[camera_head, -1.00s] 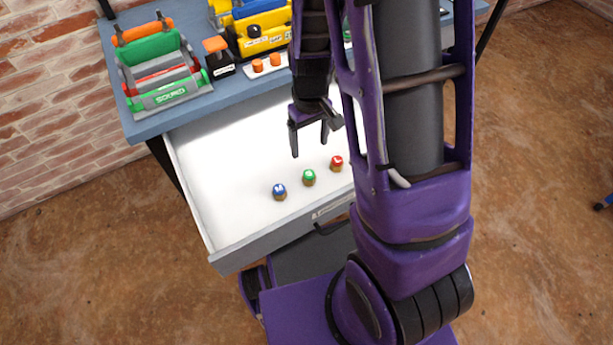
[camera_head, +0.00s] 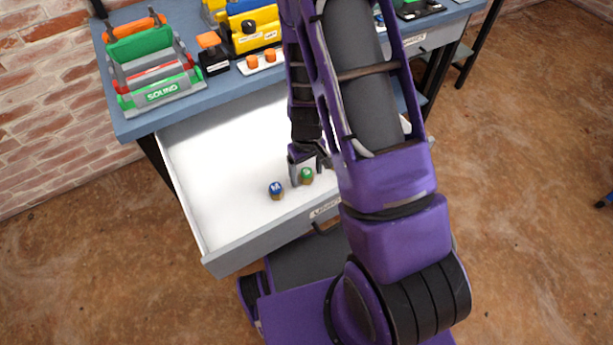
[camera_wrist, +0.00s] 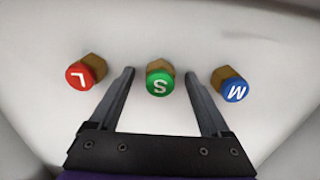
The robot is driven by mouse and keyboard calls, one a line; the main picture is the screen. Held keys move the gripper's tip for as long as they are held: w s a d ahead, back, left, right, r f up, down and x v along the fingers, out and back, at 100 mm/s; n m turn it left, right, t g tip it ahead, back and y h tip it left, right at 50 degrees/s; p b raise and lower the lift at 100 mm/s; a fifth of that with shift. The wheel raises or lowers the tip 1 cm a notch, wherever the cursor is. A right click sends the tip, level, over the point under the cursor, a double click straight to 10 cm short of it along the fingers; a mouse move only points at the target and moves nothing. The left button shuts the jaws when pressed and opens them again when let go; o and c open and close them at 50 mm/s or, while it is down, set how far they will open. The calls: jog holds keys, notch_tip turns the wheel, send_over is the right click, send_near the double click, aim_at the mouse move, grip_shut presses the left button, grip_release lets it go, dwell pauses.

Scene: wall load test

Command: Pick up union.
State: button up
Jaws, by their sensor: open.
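The unions are small brass pieces with coloured lettered caps, standing in the open white drawer. The green S union (camera_head: 306,176) is in the middle, and in the wrist view it (camera_wrist: 159,84) lies between my open fingers with a gap on each side. The blue M union (camera_head: 276,190) is to its left in the head view and right of my fingers in the wrist view (camera_wrist: 232,87). The red L union (camera_wrist: 82,75) is left of my fingers; my arm hides it in the head view. My gripper (camera_head: 309,167) is open, low in the drawer, and empty; it also shows in the wrist view (camera_wrist: 159,74).
The drawer (camera_head: 232,255) is pulled out from a blue-grey workbench (camera_head: 139,127). The left part of the drawer is bare.

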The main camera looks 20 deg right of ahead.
aim_at(306, 171)
jog(key=shift+f, duration=0.15)
grip_shut()
dwell(0.4)
notch_tip(306, 171, up, 10)
jog(key=shift+p, duration=1.1)
